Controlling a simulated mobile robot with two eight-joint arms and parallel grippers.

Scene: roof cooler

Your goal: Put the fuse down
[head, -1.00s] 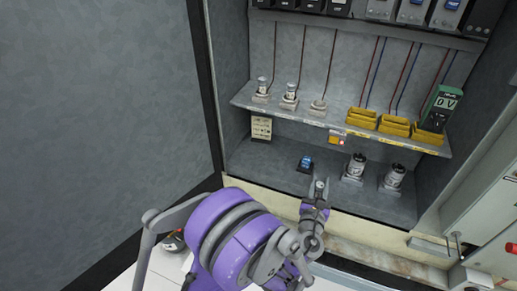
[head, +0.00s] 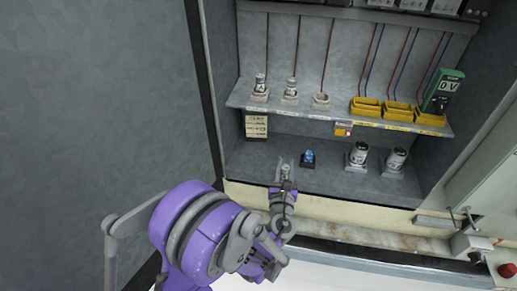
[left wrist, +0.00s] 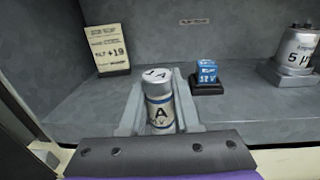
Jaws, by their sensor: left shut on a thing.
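The fuse (left wrist: 158,110), a silver cylinder with a pale label marked A, is between the fingers of my left gripper (left wrist: 160,103) in the left wrist view. The gripper is shut on it. In the head view, my left gripper (head: 285,168) is over the front of the cabinet's lower floor (head: 330,180), left of a small blue block on a dark base (head: 308,158). The fuse shows only as a small pale shape there. I cannot tell whether its bottom touches the floor. My right gripper is not in view.
A label card (left wrist: 107,48) stands at the back left. Two large capacitors (head: 357,155) (head: 396,161) stand to the right. The shelf (head: 335,115) above carries two fuses in holders, an empty holder (head: 321,101), yellow trays (head: 397,113) and a green meter (head: 442,90).

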